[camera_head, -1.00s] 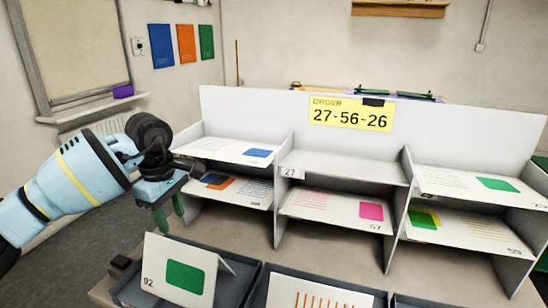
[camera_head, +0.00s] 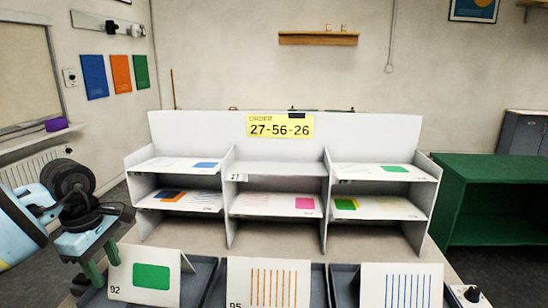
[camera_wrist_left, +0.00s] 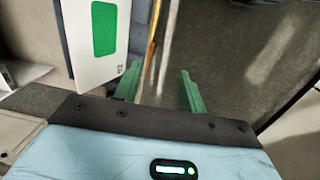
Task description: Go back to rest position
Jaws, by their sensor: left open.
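My left gripper (camera_head: 103,264) is at the lower left of the head view, beside the folded card marked 92 (camera_head: 122,280). Its green fingers are apart with nothing between them. In the left wrist view the open fingers of my left gripper (camera_wrist_left: 158,88) point past the table edge toward the dark floor. The card with the green patch (camera_wrist_left: 92,50) shows to their left there, apart from the fingers. My right gripper is not in view.
A white shelf unit (camera_head: 285,130) with cards in its compartments stands on the table under a yellow order sign (camera_head: 280,126) reading 27-56-26. Folded cards 92, 95 (camera_head: 240,275) and one with blue stripes (camera_head: 375,285) stand in front. A green cabinet (camera_head: 490,170) is at the right.

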